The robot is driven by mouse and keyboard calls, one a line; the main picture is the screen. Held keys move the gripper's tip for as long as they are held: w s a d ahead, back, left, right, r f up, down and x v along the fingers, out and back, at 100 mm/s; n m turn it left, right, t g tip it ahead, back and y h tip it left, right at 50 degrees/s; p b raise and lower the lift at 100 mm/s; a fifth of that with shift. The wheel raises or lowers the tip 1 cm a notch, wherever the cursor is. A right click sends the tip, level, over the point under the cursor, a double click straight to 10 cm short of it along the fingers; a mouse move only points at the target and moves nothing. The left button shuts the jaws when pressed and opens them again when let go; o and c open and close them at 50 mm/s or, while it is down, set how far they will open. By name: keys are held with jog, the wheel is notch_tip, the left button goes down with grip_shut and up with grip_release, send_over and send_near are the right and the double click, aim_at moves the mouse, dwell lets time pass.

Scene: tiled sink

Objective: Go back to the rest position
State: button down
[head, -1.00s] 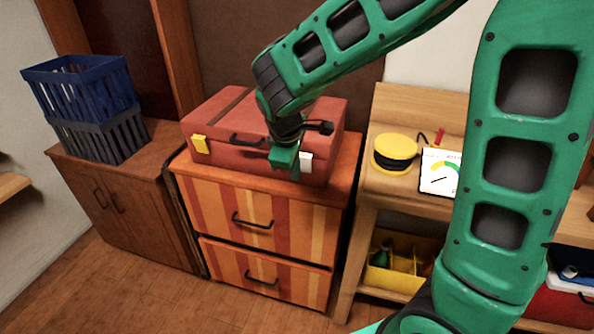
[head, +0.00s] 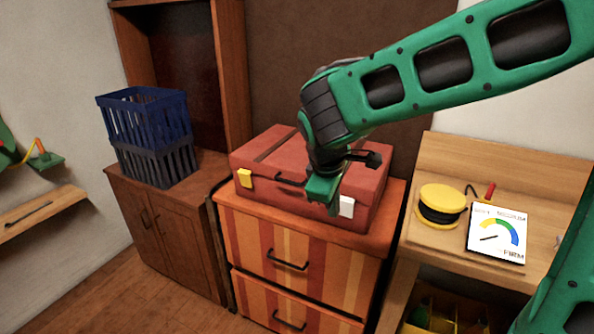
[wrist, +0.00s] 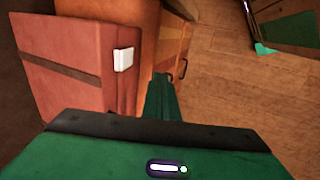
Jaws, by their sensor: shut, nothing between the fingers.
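My gripper (head: 322,190) hangs in front of the red suitcase (head: 268,153) in the head view, near its white latch (head: 346,206). It is shut with nothing in it. The suitcase lies closed on top of the orange striped drawer unit (head: 262,236), with a yellow latch (head: 244,178) on its left. In the wrist view, my green fingers (wrist: 161,98) are together, pointing down past the suitcase (wrist: 70,62) toward the drawer front and the wooden floor. I cannot tell whether the gripper touches the suitcase.
A blue and grey crate stack (head: 150,135) stands on a brown cabinet (head: 165,225) to the left. A shelf (head: 40,212) juts from the left wall.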

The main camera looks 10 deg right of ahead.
jog(key=s+d+m+g, duration=0.1)
jog(key=s+d+m, duration=0.35)
jog(key=d, duration=0.35)
jog(key=s+d+m+g, duration=0.1)
jog(key=s+d+m, duration=0.4)
jog(key=d, duration=0.4)
jog(key=s+d+m+y, duration=0.1)
jog(key=s+d+m, duration=0.1)
jog(key=s, duration=0.6)
jog(key=s+d+f+m+g+y, duration=0.1)
jog(key=s+d+m, duration=0.2)
jog(key=s+m, duration=0.2)
jog(key=s, duration=0.3)
jog(key=shift+f+y, duration=0.2)
jog(key=shift+y, duration=0.2)
jog(key=shift+m, duration=0.25)
jog(key=shift+w+f+g, duration=0.25)
jog(key=shift+w+g, duration=0.05)
jog(key=shift+w, duration=0.25)
